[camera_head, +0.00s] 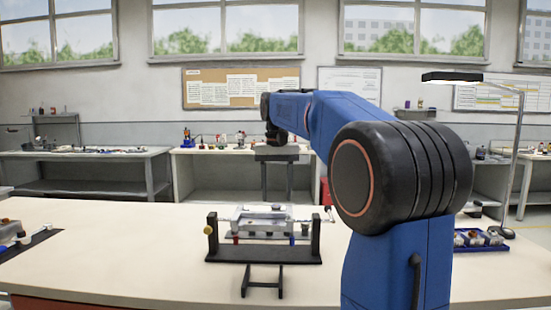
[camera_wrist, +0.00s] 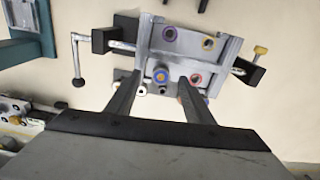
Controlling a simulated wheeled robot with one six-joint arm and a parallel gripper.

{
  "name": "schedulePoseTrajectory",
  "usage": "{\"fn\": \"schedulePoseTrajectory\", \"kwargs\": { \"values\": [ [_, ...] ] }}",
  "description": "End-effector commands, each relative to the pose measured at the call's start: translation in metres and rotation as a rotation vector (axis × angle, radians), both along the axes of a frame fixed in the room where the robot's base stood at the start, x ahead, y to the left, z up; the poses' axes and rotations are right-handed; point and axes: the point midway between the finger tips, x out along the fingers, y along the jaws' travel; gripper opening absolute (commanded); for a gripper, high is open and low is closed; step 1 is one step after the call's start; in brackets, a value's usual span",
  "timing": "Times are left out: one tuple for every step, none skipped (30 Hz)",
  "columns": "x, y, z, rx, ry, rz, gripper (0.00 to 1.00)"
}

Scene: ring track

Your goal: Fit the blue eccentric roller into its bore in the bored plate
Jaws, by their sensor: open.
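The bored plate (camera_wrist: 186,54) is grey and held in a black clamp fixture (camera_head: 263,252) on the bench; it also shows in the head view (camera_head: 262,222). Several coloured rings mark its top, such as a purple one (camera_wrist: 170,33). A round blue piece with an orange-yellow centre, seemingly the blue eccentric roller (camera_wrist: 161,76), shows at the plate's near left. I cannot tell whether it is seated in a bore or stands above it. My gripper (camera_wrist: 160,92) is open, its fingers on either side of this piece and apart from it. In the head view my gripper (camera_head: 277,190) points down over the plate.
The fixture has a cranked handle (camera_wrist: 76,60) on one side and a yellow knob (camera_wrist: 261,50) on the other. A blue tray (camera_head: 480,239) of parts sits at the right. More parts (camera_head: 15,235) lie at the left edge. The bench between is clear.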

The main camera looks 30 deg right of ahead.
Motion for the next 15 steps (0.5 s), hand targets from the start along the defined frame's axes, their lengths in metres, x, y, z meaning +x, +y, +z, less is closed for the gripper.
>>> {"fn": "schedulePoseTrajectory", "kwargs": {
  "values": [
    [0.001, 0.000, 0.010, 0.000, -0.002, 0.001, 0.48],
    [0.001, 0.001, 0.016, 0.000, -0.002, 0.001, 0.48],
    [0.001, 0.001, 0.024, 0.001, -0.003, 0.001, 0.48],
    [0.001, 0.001, 0.030, 0.001, -0.002, 0.001, 0.48],
    [0.001, 0.001, 0.036, 0.001, -0.003, 0.001, 0.48],
    [0.001, 0.002, 0.044, 0.001, -0.002, 0.002, 0.48],
    [0.001, 0.002, 0.050, 0.001, -0.002, 0.002, 0.48],
    [0.001, 0.002, 0.056, 0.002, -0.003, 0.002, 0.48],
    [0.001, 0.002, 0.064, 0.002, -0.003, 0.002, 0.48],
    [0.001, 0.003, 0.070, 0.002, -0.003, 0.002, 0.48],
    [0.001, 0.003, 0.076, 0.002, -0.003, 0.002, 0.48],
    [0.001, 0.003, 0.083, 0.002, -0.003, 0.002, 0.48],
    [0.001, 0.003, 0.089, 0.002, -0.003, 0.002, 0.48],
    [0.001, 0.003, 0.095, 0.002, -0.004, 0.003, 0.48],
    [0.001, 0.004, 0.101, 0.002, -0.002, 0.003, 0.48]
  ]
}}
